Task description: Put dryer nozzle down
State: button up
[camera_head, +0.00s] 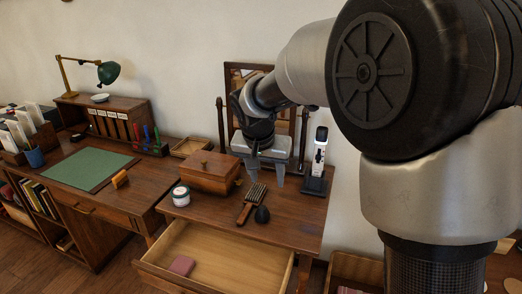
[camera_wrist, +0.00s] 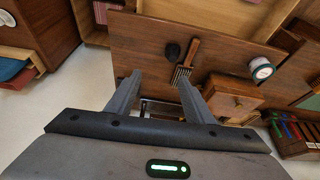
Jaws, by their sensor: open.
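A small dark rounded piece (camera_head: 262,214), which looks like the dryer nozzle, lies on the dressing table (camera_head: 299,212) near its front edge. It also shows in the wrist view (camera_wrist: 172,51). A brush with a wooden handle (camera_head: 245,213) lies just left of it in the head view; the brush also shows in the wrist view (camera_wrist: 190,52). My gripper (camera_head: 266,180) is open above the back part of the table, behind the brush and apart from the dark piece. Nothing shows between its fingers in the wrist view (camera_wrist: 158,82).
A wooden box (camera_head: 208,174) and a white jar (camera_head: 181,197) stand left of the brush. A clipper on a dark stand (camera_head: 318,165) is at the right. A mirror stands behind my gripper. The drawer (camera_head: 222,262) below is open, holding a pinkish block (camera_head: 181,265).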

send_near(262, 207)
jog(key=shift+m, duration=0.3)
jog(key=b+x, duration=0.1)
jog(key=x, duration=0.1)
jog(key=b+x, duration=0.1)
jog(key=x, duration=0.1)
jog(key=shift+s+a+f+b, duration=0.1)
jog(key=shift+s+f+b, duration=0.05)
jog(key=shift+f+b, duration=0.2)
jog(key=shift+b+x, duration=0.7)
jog(key=shift+x, duration=2.45)
jog(key=shift+r, duration=0.15)
jog(key=c, duration=0.9)
jog(key=r+p, duration=0.1)
jog(key=r, duration=0.2)
jog(key=w+r+p, duration=0.1)
jog(key=r, duration=0.6)
jog(key=shift+w+d+p, duration=0.2)
jog(key=shift+d+p, duration=0.2)
jog(key=w+d+p, duration=0.2)
jog(key=w+d, duration=0.6)
jog(key=w, duration=0.3)
notch_tip(262, 207, down, 4)
jog(key=shift+d+f, duration=0.1)
jog(key=shift+f, duration=0.05)
jog(key=shift+f+b, duration=0.7)
jog(key=shift+f, duration=2)
